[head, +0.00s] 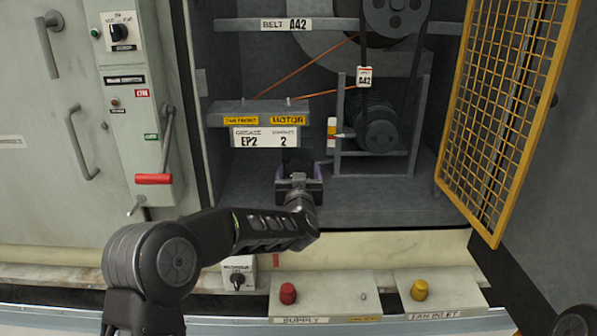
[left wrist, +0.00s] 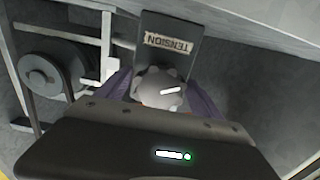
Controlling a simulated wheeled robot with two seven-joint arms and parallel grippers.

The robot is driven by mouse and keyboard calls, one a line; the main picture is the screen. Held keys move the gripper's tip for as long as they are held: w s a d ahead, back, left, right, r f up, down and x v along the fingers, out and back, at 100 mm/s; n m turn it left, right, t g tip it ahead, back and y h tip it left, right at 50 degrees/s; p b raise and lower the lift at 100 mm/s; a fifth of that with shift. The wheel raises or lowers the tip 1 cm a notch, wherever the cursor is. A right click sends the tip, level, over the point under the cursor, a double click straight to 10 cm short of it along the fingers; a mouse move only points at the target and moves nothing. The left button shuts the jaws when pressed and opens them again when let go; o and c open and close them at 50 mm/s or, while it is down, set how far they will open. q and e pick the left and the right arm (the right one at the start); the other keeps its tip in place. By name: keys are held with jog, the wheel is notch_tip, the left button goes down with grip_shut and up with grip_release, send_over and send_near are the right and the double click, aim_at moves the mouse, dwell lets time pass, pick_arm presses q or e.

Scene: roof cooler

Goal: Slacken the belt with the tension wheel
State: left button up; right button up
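My left gripper (head: 298,178) is inside the open cabinet, below the motor label plate. The tension wheel (left wrist: 160,92), a grey knob with a white mark, sits between its purple fingers in the left wrist view. The fingers look spread on either side of it; whether they touch it is unclear. A plate marked TENSION (left wrist: 168,45) stands behind the wheel. In the head view the gripper mostly hides the wheel. A dark belt (head: 413,85) runs from the large upper pulley (head: 395,12) down to the motor pulley (head: 378,132). My right gripper is not seen.
A yellow mesh guard (head: 508,95) stands swung open at the right. Boxes with a red button (head: 288,293) and a yellow button (head: 419,290) stand in front.

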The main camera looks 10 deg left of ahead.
pick_arm(q)
jog(key=c, duration=1.3)
